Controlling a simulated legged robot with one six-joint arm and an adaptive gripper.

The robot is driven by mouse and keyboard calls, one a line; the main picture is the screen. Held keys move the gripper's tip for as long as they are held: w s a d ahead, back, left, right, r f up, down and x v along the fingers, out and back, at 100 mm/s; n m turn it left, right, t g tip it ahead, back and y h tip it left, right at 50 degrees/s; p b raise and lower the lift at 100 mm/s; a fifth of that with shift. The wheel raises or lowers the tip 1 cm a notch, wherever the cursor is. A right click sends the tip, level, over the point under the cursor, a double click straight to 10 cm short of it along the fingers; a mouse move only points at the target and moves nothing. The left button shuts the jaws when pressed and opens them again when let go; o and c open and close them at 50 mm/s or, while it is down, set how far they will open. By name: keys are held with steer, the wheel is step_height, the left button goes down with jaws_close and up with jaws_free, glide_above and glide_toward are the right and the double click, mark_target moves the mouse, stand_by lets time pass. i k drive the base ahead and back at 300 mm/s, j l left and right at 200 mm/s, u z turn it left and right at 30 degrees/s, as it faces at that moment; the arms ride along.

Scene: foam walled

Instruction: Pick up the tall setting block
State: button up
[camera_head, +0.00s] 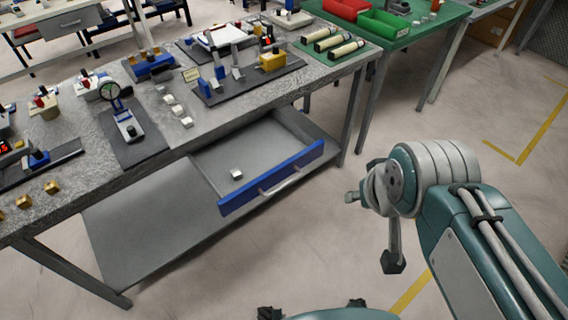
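Several small pale blocks stand in a row on the grey workbench, among them a middle one (178,110) and a front one (187,122). Another small pale block (236,174) lies alone in the open blue-fronted drawer (270,189). From this view I cannot tell which is the tall setting block. My teal and grey arm is folded at the right, over the floor and apart from the bench. I cannot make out the jaws of my gripper clearly, and no block is seen held.
A green table (411,33) holds red and green bins. Floor is clear between bench and arm.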

mark_target(236, 174)
steer(key=i+j, duration=0.65)
steer(key=j, duration=0.15)
